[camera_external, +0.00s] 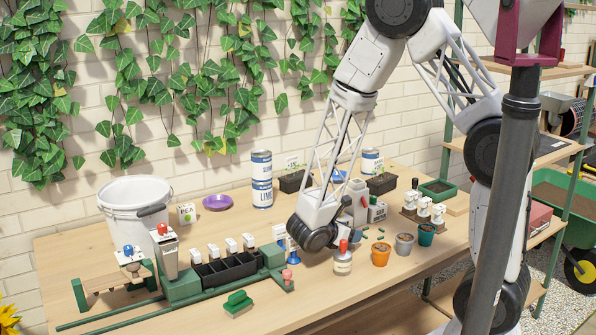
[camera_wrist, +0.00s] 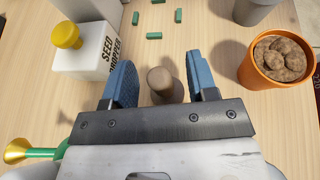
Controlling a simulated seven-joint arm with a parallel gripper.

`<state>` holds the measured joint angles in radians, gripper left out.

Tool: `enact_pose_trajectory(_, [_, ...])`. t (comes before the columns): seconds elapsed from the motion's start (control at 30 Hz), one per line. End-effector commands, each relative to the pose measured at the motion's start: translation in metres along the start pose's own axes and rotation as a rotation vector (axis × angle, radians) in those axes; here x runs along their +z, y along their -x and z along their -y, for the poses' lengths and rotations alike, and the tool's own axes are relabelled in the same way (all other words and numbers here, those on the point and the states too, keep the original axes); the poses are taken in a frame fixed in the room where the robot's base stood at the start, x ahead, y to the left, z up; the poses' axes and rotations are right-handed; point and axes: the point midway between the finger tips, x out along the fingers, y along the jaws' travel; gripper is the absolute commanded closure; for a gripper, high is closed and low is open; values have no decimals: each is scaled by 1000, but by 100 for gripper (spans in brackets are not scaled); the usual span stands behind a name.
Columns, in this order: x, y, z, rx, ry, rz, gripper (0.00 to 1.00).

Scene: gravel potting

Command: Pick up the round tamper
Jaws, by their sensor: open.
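A tan, rounded upright piece (camera_wrist: 160,82), which looks like the round tamper's handle, stands between the fingers of my gripper (camera_wrist: 158,70) in the wrist view. My gripper is open, with one blue finger on each side of it. A gap shows on the left; on the right, the piece is close to the finger, and I cannot tell whether they touch. The lower part of the piece is hidden by the gripper body. In the external view my arm reaches down to the bench, and I cannot clearly pick out the tamper there.
In the wrist view a white box (camera_wrist: 85,68) with a yellow knob is close on the left. An orange pot (camera_wrist: 262,75) of brown lumps is on the right; it also shows in the external view (camera_external: 381,256). Small green pieces (camera_wrist: 154,35) lie ahead on the wooden bench.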

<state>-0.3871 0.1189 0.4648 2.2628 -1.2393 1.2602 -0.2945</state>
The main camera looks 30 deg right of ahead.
Motion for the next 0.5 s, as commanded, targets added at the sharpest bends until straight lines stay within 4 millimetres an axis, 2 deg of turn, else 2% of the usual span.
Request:
enact_pose_trajectory(0.2, [0, -16, 0, -1, 0, 0, 47])
enact_pose_trajectory(0.5, [0, -19, 0, 0, -1, 0, 47])
